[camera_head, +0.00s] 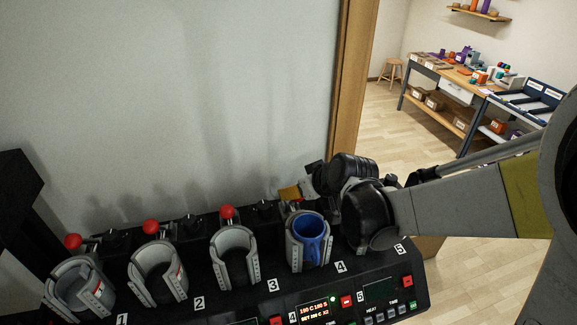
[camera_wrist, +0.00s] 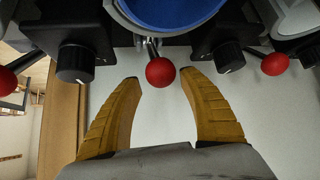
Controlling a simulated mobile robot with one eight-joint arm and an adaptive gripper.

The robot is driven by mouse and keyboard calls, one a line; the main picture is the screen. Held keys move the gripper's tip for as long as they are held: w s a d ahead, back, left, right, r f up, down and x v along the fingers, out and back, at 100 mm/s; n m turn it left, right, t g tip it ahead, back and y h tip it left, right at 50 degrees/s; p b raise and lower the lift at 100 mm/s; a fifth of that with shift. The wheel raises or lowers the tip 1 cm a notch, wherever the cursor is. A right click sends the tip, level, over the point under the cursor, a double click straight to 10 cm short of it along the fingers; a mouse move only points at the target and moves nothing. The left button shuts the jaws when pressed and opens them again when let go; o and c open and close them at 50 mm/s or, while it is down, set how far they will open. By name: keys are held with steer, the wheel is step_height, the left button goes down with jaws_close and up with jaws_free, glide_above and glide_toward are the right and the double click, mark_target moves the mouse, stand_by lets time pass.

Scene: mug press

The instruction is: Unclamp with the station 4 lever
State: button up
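The station 4 clamp (camera_head: 294,250) holds a blue mug (camera_head: 311,229), which sits upright in it. The mug's blue body also shows at the top of the wrist view (camera_wrist: 170,10). The station 4 lever's red ball (camera_wrist: 160,71) is in the middle of the wrist view, on a short metal stem below the mug. In the head view my gripper hides this ball. My gripper (camera_wrist: 159,79) is open, its two yellow fingers on either side of the red ball with gaps to both. One yellow finger shows behind station 4 in the head view (camera_head: 290,193).
Stations 1 to 3 have empty clamps and red lever balls (camera_head: 227,212). Neighbouring balls (camera_wrist: 275,64) and black knobs (camera_wrist: 75,63) flank the lever. A lit panel (camera_head: 314,310) is in front. The wall (camera_head: 170,100) is close behind; a workbench (camera_head: 460,85) stands far off.

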stand_by(0.3)
steer(key=r+p, duration=0.1)
steer(key=r, duration=0.1)
steer(key=r+p, duration=0.2)
steer(key=s+r+p, duration=0.1)
steer(key=r, duration=0.1)
steer(key=shift+d+r+p, duration=0.25)
steer(key=shift+d+p, duration=0.05)
steer(key=shift+d, duration=0.05)
steer(key=shift+s, duration=0.1)
steer(key=p+v, duration=0.3)
steer(key=v, duration=0.3)
steer(key=shift+p, duration=0.3)
steer(key=shift+f, duration=0.1)
